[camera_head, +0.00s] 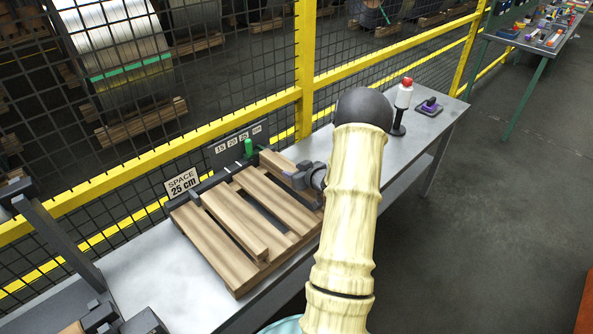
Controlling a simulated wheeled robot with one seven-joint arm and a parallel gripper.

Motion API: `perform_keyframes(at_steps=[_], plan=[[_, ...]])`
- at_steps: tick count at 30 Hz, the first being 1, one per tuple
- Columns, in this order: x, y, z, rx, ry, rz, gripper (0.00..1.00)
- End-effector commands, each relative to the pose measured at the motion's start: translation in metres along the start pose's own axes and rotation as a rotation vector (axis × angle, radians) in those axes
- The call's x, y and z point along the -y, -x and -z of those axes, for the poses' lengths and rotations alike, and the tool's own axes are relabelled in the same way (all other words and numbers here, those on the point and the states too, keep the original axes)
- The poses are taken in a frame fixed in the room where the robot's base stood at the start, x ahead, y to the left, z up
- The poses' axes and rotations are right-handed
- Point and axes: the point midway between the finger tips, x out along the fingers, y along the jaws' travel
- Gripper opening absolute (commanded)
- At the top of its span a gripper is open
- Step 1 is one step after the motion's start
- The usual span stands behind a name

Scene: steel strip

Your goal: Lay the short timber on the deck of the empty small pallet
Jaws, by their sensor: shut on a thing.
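The small wooden pallet (195,240) lies on the steel table, with its slatted deck facing up. One timber (236,222) lies across the left part of the deck. Another short timber (276,167) is at the right part, near the back corner. My gripper (297,179) is at this second timber and shut on it. I cannot tell whether that timber touches the deck. My pale, ringed arm hides part of the pallet's right side and the table beyond it.
A sign reading "SPACE 25 cm" (183,184) and a dark scale board with a green peg (248,148) stand behind the pallet. A yellow mesh fence (235,131) runs behind the table.

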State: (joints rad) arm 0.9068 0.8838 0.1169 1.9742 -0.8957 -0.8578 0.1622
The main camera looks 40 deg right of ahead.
Motion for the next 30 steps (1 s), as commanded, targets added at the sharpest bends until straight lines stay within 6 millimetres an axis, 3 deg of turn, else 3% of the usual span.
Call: perform_keyframes(at_steps=[11,30], plan=[[-0.002,-0.012,-0.026,-0.001,0.000,-0.003,0.11],[-0.003,-0.013,-0.031,-0.001,-0.001,-0.005,0.11]])
